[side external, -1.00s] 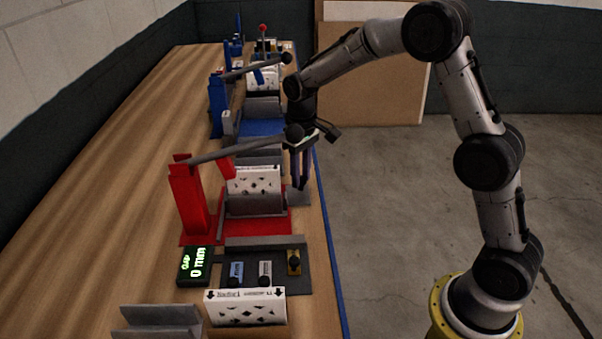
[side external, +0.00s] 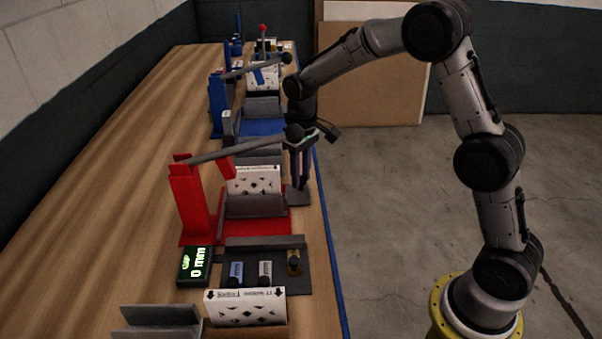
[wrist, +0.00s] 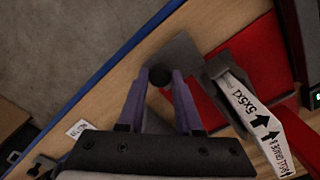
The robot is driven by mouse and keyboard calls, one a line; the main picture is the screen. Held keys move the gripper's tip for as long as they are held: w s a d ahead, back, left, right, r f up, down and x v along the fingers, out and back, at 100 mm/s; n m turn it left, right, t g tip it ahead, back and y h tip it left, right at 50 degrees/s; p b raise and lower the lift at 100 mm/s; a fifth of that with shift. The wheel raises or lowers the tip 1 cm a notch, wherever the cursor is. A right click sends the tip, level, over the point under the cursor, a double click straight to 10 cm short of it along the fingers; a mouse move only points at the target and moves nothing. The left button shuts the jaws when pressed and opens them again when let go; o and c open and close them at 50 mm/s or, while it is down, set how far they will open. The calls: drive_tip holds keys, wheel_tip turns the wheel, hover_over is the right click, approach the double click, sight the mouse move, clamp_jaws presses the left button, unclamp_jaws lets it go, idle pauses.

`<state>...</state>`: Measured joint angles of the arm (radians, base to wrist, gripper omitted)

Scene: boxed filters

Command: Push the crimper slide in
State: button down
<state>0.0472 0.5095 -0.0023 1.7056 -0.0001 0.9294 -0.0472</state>
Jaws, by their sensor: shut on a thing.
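The red crimper (side external: 190,205) stands on its red base near the table's right edge, its lever reaching to the right. Its slide, a grey plate (side external: 299,199), sticks out at the right; it also shows in the wrist view (wrist: 183,55). My gripper (side external: 300,187) points down over this plate. In the wrist view its purple fingers (wrist: 159,78) are shut on the slide's dark round knob (wrist: 158,75). A white boxed filter (side external: 254,181) stands upright in the grey holder of the crimper; in the wrist view its printed edge (wrist: 250,102) lies right of the fingers.
The lever's black ball end (side external: 294,132) is close beside my gripper. A blue crimper (side external: 217,105) stands farther back. In front are a gap display (side external: 195,266) reading 0 mm, a dark tray (side external: 301,284) and another filter (side external: 246,310). The floor side at the right is clear.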

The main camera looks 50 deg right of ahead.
idle(0.4)
drive_tip(key=shift+s+a, duration=2.1)
drive_tip(key=shift+a, duration=0.05)
drive_tip(key=c, duration=0.6)
unclamp_jaws()
drive_tip(key=shift+s, duration=0.1)
drive_tip(key=shift+d, duration=0.1)
